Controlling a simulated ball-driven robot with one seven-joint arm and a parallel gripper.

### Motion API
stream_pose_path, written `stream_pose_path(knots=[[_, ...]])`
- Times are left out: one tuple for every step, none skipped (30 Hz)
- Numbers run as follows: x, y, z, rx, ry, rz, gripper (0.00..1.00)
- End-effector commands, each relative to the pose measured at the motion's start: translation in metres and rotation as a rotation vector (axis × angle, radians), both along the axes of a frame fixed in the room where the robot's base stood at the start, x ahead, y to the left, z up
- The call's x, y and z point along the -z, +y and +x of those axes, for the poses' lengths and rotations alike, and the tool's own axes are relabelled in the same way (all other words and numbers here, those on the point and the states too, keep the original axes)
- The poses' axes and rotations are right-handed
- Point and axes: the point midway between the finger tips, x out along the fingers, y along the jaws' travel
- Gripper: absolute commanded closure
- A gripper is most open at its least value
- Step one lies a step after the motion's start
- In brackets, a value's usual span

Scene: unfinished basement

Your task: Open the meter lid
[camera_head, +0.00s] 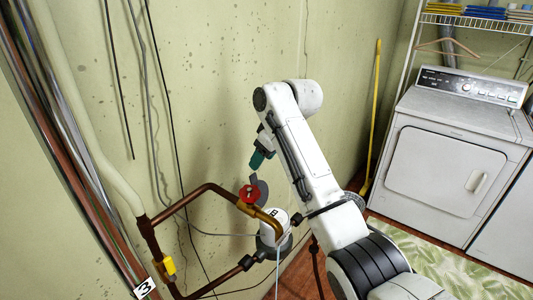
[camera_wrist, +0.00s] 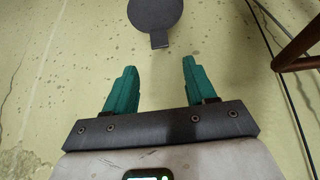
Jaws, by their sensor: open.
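The meter (camera_head: 268,236) is a white cylinder with a black mark on it, set among copper pipes in the head view. A dark grey round lid (camera_head: 262,187) stands up above and behind it, partly hidden by a red valve handle (camera_head: 249,194). In the wrist view the lid (camera_wrist: 155,14) is a dark disc with a small tab (camera_wrist: 159,40), cut off by the top edge. My gripper (camera_head: 256,164) is just above the lid in the head view. In the wrist view my gripper (camera_wrist: 157,68) is open and empty, its teal fingers apart from the tab, which lies ahead between them.
Copper pipes (camera_head: 195,195) with a yellow valve handle (camera_head: 166,268) run left of the meter. A stained green wall (camera_head: 225,80) stands close behind. A white dryer (camera_head: 452,150) and a leaf-patterned rug (camera_head: 450,268) are at the right.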

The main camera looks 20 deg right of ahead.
Motion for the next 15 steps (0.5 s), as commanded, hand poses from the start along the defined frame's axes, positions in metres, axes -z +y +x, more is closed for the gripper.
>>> stream_pose_path(knots=[[-0.006, -0.002, -0.002, 0.000, -0.002, 0.000, 0.45], [-0.009, -0.002, -0.003, 0.000, -0.002, 0.000, 0.45], [-0.012, -0.004, -0.005, 0.000, -0.002, 0.001, 0.45], [-0.015, -0.004, -0.006, 0.000, -0.001, 0.001, 0.45], [-0.017, -0.005, -0.007, 0.000, -0.001, 0.001, 0.45], [-0.019, -0.005, -0.007, 0.000, -0.001, 0.001, 0.45], [-0.020, -0.006, -0.008, 0.000, -0.001, 0.001, 0.45], [-0.020, -0.006, -0.008, 0.000, -0.001, 0.001, 0.45], [-0.021, -0.006, -0.009, 0.000, 0.000, 0.000, 0.45], [-0.021, -0.006, -0.009, 0.000, 0.000, 0.000, 0.45], [-0.022, -0.006, -0.009, 0.000, 0.001, 0.001, 0.45], [-0.022, -0.006, -0.009, 0.000, 0.001, 0.001, 0.45], [-0.022, -0.006, -0.009, 0.000, 0.001, 0.001, 0.45], [-0.022, -0.006, -0.009, 0.000, 0.000, 0.000, 0.45], [-0.022, -0.006, -0.009, 0.000, 0.000, 0.000, 0.45]])
